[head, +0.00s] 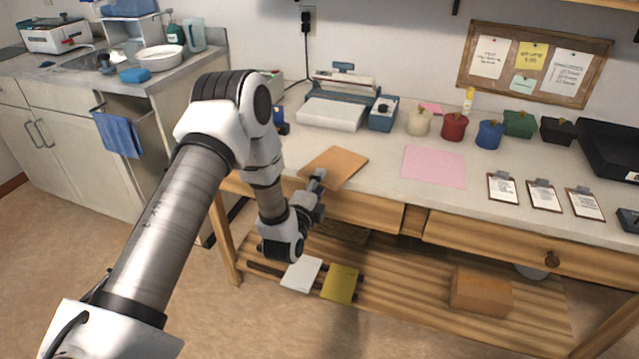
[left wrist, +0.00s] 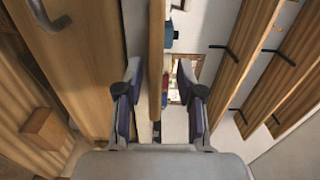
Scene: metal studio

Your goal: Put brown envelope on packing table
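The brown envelope (head: 335,167) lies at the front edge of the packing table (head: 388,178), left of a pink sheet. In the left wrist view it shows edge-on as a thin brown strip (left wrist: 156,60). My left gripper (head: 318,181) is at the envelope's near edge, by the table front. In the left wrist view my left gripper (left wrist: 160,75) is open, its fingers on either side of the strip with gaps visible. Whether the envelope rests flat or is slightly raised, I cannot tell. My right gripper is not in view.
The pink sheet (head: 434,166) and several clipboards (head: 503,187) lie along the table to the right. A sealing machine (head: 340,103) and lidded pots (head: 455,126) stand behind. The lower shelf holds a white sheet (head: 302,274), a yellow envelope (head: 341,284) and a box (head: 481,291).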

